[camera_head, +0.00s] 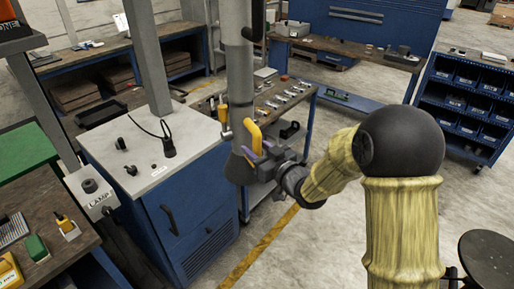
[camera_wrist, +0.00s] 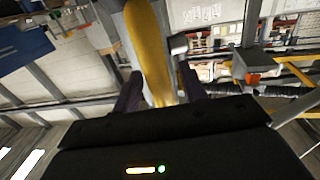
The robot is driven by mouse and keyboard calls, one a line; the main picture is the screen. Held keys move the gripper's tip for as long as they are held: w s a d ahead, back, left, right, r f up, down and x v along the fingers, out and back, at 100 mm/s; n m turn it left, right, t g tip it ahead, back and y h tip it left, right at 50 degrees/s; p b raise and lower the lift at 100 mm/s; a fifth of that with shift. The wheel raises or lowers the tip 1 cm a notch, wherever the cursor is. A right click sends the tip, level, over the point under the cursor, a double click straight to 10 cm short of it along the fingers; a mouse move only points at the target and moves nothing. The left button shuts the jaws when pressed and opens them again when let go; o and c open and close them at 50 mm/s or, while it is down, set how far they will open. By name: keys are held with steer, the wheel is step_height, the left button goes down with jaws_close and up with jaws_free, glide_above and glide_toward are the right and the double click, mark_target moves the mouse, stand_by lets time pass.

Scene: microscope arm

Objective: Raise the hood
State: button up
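The hood (camera_head: 238,170) is a dark grey cone at the lower end of a vertical grey tube (camera_head: 239,75), beside the blue cabinet. A curved yellow handle (camera_head: 256,138) stands out from its right side. My gripper (camera_head: 262,158) is at this handle, reaching in from the right. In the wrist view the yellow handle (camera_wrist: 150,55) runs between my two dark fingers (camera_wrist: 160,88), with narrow gaps seeming to show beside it. My gripper looks open around the handle. The hood's opening is partly hidden by my gripper.
A blue cabinet with a pale top (camera_head: 165,150) stands left of the hood. A tool cart (camera_head: 285,95) is close behind my gripper. A lamp switch box (camera_head: 92,192) and workbench are at left. A round stool (camera_head: 487,258) stands at lower right. Floor at centre right is clear.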

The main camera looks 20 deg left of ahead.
jaws_close()
step_height(320, 180, up, 16)
steer(key=p, duration=0.4)
steer(key=shift+f+p, duration=0.1)
steer(key=shift+p, duration=0.3)
steer(key=shift+c, duration=0.9)
jaws_free()
steer(key=shift+w, duration=0.1)
steer(key=shift+o, duration=1.1)
steer(key=shift+f, duration=0.1)
steer(key=shift+d, duration=0.1)
